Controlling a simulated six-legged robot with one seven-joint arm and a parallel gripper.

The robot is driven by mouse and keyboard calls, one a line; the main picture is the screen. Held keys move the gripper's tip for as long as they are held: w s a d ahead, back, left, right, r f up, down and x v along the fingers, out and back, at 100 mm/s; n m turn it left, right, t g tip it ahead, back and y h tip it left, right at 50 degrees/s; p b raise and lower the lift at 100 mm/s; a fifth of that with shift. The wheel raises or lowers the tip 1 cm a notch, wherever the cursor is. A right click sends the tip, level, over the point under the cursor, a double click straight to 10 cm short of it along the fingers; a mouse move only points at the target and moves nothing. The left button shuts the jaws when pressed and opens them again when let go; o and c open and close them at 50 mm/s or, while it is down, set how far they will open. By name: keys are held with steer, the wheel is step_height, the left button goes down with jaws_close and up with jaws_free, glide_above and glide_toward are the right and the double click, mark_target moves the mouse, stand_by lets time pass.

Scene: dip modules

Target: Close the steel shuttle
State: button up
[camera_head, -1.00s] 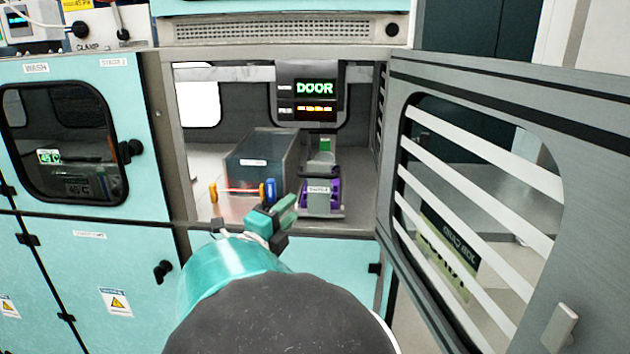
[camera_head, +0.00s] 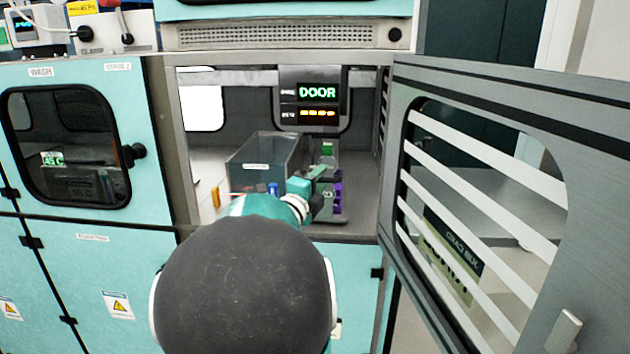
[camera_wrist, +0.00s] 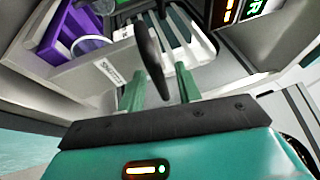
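The steel shuttle (camera_head: 338,208) stands on the floor of the open chamber, under the lit DOOR display. It is a grey carrier with purple parts and is partly hidden by my gripper. In the wrist view its labelled grey side (camera_wrist: 95,88) and a purple part (camera_wrist: 66,35) show at the upper left. My gripper (camera_head: 318,178) is inside the chamber at the shuttle. In the wrist view its two green fingers (camera_wrist: 160,68) are apart. A dark, long handle-like piece (camera_wrist: 152,55) lies between them, with a gap visible to the right finger.
The chamber door (camera_head: 480,195) stands wide open on the right. A dark labelled bin (camera_head: 258,158) is left of the shuttle, with an orange piece (camera_head: 216,197) and a blue piece (camera_head: 273,188) near it. A closed wash door (camera_head: 62,145) is at far left.

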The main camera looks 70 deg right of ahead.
steer(key=shift+d, duration=0.25)
steer(key=shift+c, duration=0.2)
jaws_close()
